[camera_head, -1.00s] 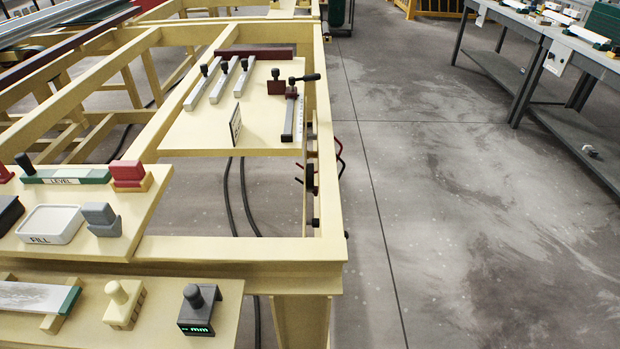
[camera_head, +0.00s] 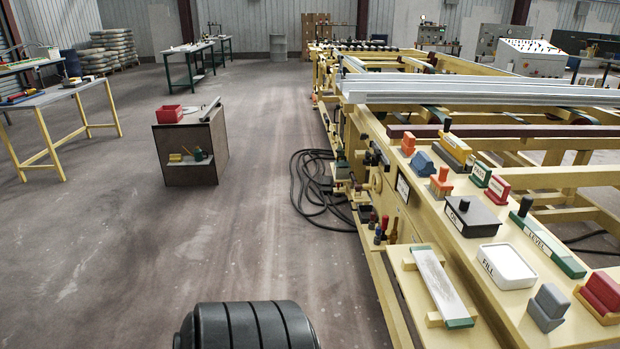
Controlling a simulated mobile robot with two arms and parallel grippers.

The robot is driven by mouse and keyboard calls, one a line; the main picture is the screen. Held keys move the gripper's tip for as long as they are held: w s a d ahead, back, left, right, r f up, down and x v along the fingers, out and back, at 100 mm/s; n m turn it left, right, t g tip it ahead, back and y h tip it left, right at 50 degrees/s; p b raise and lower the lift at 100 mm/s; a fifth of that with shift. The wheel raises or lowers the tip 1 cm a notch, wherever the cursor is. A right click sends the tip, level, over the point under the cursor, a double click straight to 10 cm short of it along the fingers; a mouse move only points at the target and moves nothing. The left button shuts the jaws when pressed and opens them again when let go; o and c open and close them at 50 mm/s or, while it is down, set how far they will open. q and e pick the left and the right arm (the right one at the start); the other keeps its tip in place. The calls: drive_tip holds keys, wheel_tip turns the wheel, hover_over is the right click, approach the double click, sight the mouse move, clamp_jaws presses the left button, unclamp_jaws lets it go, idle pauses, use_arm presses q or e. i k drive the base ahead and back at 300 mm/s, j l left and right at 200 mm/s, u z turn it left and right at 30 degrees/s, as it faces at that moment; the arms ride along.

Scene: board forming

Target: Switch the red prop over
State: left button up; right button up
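Several red pieces stand on the long cream panel (camera_head: 471,254) at the right, and I cannot tell which is the red prop. A red block on a yellow base (camera_head: 604,290) is at the lower right, partly cut by the picture edge. A smaller red block with a label (camera_head: 497,188) stands farther back, beside a green labelled block (camera_head: 480,173). Neither of my grippers is in view.
A white FILL tray (camera_head: 507,265), a dark OIL box (camera_head: 476,215), a grey block (camera_head: 547,306) and a green LEVEL bar (camera_head: 546,245) share the panel. A cabinet (camera_head: 193,153) stands left. Black hoses (camera_head: 312,190) lie beside the frame.

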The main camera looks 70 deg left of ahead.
sight(354, 180)
drive_tip(key=j+u, duration=0.4)
drive_tip(key=i+j+u, duration=0.1)
drive_tip(key=j+u, duration=0.3)
drive_tip(key=i+j+u, duration=0.1)
drive_tip(key=j+u, duration=0.3)
drive_tip(key=i+j+u, duration=0.1)
drive_tip(key=i+j, duration=0.15)
drive_tip(key=j, duration=0.2)
drive_tip(key=i+j, duration=0.25)
drive_tip(key=j, duration=0.2)
drive_tip(key=i+j+u, duration=0.15)
drive_tip(key=j, duration=0.25)
drive_tip(key=i+j, duration=0.4)
drive_tip(key=i+j+z, duration=0.15)
drive_tip(key=z, duration=0.25)
drive_tip(key=i+j+z, duration=0.15)
drive_tip(key=j+z, duration=0.15)
drive_tip(key=z, duration=0.15)
drive_tip(key=i+j+z, duration=0.1)
drive_tip(key=j+z, duration=0.3)
drive_tip(key=i+j+z, duration=0.2)
drive_tip(key=j, duration=0.6)
drive_tip(key=i+j+z, duration=0.1)
drive_tip(key=j+z, duration=0.15)
drive_tip(key=j, duration=0.6)
drive_tip(key=j+z, duration=0.2)
drive_tip(key=j, duration=0.65)
